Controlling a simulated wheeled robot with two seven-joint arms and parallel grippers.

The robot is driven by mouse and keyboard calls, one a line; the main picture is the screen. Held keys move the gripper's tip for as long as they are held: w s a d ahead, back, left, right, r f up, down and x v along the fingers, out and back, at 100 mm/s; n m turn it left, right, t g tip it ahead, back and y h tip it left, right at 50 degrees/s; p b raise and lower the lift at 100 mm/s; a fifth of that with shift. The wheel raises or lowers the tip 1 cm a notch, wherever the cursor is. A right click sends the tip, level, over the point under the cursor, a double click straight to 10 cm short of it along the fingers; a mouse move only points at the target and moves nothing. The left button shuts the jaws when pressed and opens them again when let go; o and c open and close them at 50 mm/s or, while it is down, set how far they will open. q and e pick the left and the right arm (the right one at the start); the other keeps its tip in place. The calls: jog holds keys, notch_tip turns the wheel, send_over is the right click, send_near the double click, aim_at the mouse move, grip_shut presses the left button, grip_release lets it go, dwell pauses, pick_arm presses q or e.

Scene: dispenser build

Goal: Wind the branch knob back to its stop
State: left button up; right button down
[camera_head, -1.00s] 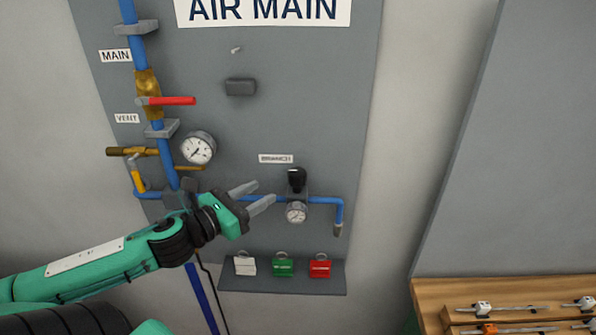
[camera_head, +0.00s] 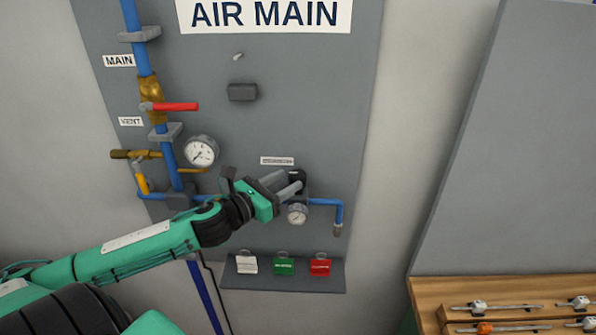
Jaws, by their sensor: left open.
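The black branch knob (camera_head: 298,177) sits on the branch regulator, under the small branch label (camera_head: 277,161) on the grey panel. A round gauge (camera_head: 297,214) hangs just below the knob. My left gripper (camera_head: 286,184) is open, its two grey fingers pointing right at the knob. The fingertips overlap the knob's left side and partly hide it. I cannot tell whether they touch it. My right gripper is not in view.
The red main handle (camera_head: 176,107), a larger gauge (camera_head: 201,151) and the yellow vent handle (camera_head: 142,184) are at the panel's left. A wooden bench (camera_head: 425,295) stands lower right.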

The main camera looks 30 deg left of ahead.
aim_at(292, 177)
pick_arm(q)
jog(key=shift+p+x, duration=0.85)
jog(key=shift+x, duration=0.75)
jog(key=shift+p+x, duration=0.3)
jog(key=shift+x, duration=0.5)
jog(key=c, duration=0.7)
jog(key=shift+y, duration=0.3)
